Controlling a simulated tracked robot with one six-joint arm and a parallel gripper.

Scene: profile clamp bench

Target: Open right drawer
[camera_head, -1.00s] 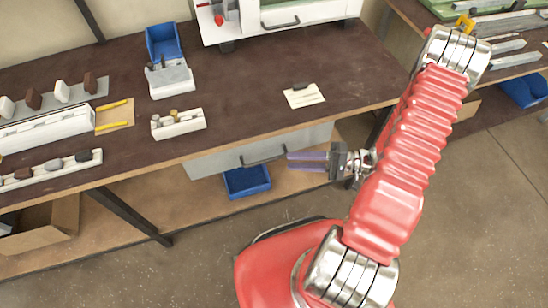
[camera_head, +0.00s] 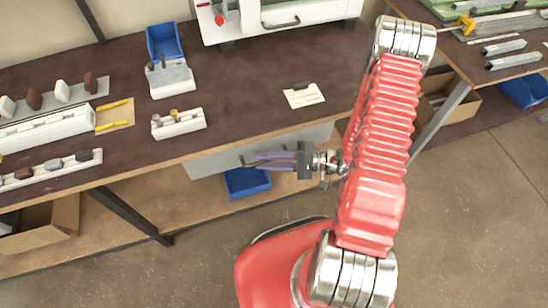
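The grey drawer (camera_head: 215,163) hangs under the front edge of the dark workbench and looks closed. Its dark handle (camera_head: 247,162) is on the drawer front, and my gripper partly covers it. My gripper (camera_head: 258,160) has two purple-grey fingers pointing left at the handle. A narrow gap shows between the fingers, and the tips overlap the handle in the picture. I cannot tell whether they touch it or stand in front of it.
A blue bin (camera_head: 246,182) sits on the lower shelf just below the drawer. The workbench top (camera_head: 255,100) holds a white card (camera_head: 303,95), a small white rack (camera_head: 178,123) and a blue box (camera_head: 163,40). Open floor (camera_head: 450,220) lies to the right.

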